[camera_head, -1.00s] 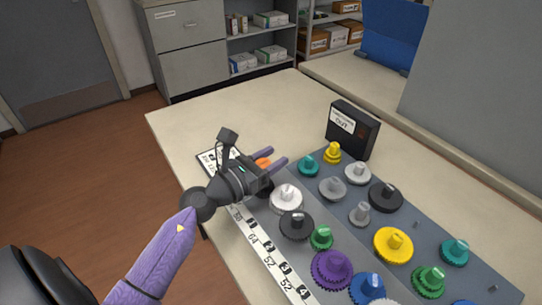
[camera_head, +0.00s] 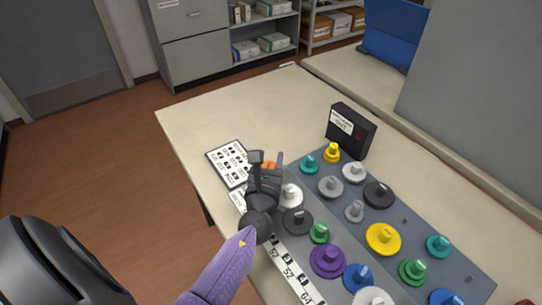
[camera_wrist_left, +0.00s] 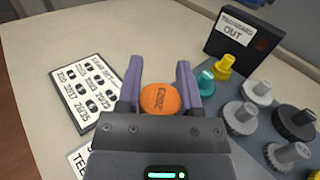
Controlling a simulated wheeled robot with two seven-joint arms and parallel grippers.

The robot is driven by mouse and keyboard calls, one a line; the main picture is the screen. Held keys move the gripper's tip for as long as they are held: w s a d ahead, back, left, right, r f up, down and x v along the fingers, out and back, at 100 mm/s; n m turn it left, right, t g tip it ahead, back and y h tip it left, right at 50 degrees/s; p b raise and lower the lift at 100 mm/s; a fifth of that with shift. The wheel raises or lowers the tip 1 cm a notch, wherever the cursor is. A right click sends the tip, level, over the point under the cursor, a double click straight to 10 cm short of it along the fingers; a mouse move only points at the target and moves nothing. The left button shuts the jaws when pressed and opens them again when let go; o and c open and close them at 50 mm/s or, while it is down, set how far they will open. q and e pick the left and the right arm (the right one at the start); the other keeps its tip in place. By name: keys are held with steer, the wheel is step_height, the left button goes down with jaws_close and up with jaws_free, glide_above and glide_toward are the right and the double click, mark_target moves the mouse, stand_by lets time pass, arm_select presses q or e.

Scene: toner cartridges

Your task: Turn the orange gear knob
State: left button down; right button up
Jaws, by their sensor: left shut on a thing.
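The orange gear knob (camera_head: 268,166) sits at the far left end of the grey gear panel, mostly hidden by my left gripper (camera_head: 266,160) in the head view. In the left wrist view the round orange top (camera_wrist_left: 160,100), with dark marking on it, lies between the two purple fingers of my left gripper (camera_wrist_left: 159,75). The left gripper is shut on the knob. My right gripper is in neither view.
Several other gears, including a white gear (camera_head: 291,195), a teal gear (camera_head: 309,165) and a yellow gear (camera_head: 332,152), stand close by on the panel. A black box marked OUT (camera_head: 351,130) stands behind. A printed card (camera_head: 229,163) lies left of the gripper.

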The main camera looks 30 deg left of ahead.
arm_select(q)
steer(key=shift+n+g+y, duration=0.3)
steer(key=shift+n+y, duration=0.1)
steer(key=shift+y, duration=0.2)
steer(key=shift+c, duration=1.3)
jaws_free()
steer(key=shift+s, duration=0.1)
steer(key=v, duration=0.9)
steer(key=shift+s+d+p, duration=0.15)
steer(key=shift+s+p, duration=0.15)
steer(key=shift+s, duration=0.05)
